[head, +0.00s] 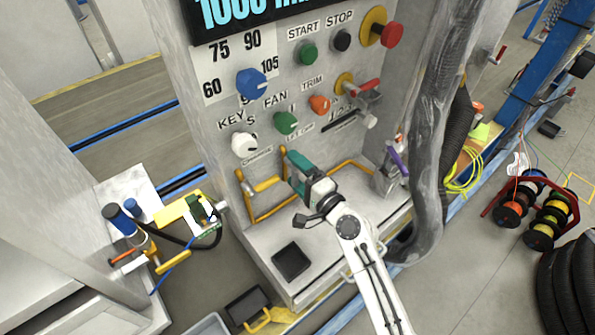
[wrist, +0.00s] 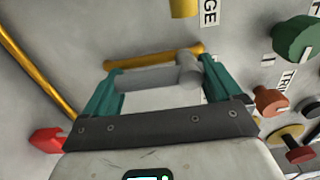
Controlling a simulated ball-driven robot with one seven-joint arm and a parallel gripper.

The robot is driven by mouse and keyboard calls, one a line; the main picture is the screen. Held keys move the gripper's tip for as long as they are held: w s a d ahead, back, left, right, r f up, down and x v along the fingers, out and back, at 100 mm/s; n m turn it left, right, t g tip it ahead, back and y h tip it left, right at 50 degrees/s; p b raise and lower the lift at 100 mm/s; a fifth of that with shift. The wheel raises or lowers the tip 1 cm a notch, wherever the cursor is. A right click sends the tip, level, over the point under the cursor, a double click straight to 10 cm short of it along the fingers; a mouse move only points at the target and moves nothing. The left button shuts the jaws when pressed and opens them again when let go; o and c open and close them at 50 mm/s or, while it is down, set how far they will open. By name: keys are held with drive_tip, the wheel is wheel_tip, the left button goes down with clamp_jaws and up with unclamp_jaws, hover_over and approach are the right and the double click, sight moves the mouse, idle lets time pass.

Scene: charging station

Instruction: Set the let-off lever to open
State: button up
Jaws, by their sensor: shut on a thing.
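The panel (head: 222,113) carries a partly hidden "LET OFF" label (head: 300,130). My gripper (head: 298,160), with teal fingers, is at the panel just below that label. In the wrist view, a grey bar with a rounded end (wrist: 150,78) lies across the space between its fingers (wrist: 155,78). A yellow bar (wrist: 150,59) lies behind it, close to the fingertips. The fingers are shut on a part here, seemingly the let-off lever. Which bar is the handle, and the exact contact, I cannot tell. My gripper hides the lever in the head view.
Green (head: 286,123), orange (head: 320,104) and white (head: 244,144) knobs project above my gripper. A red-handled valve (head: 362,87) is to the upper right. Yellow piping (head: 265,184) runs beside the gripper. A ledge with a black tray (head: 291,261) is below.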

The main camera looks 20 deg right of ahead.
drive_tip(key=shift+f, duration=0.1)
drive_tip(key=o, duration=1.2)
drive_tip(key=shift+b+v, duration=1.2)
drive_tip(key=shift+v, duration=4.25)
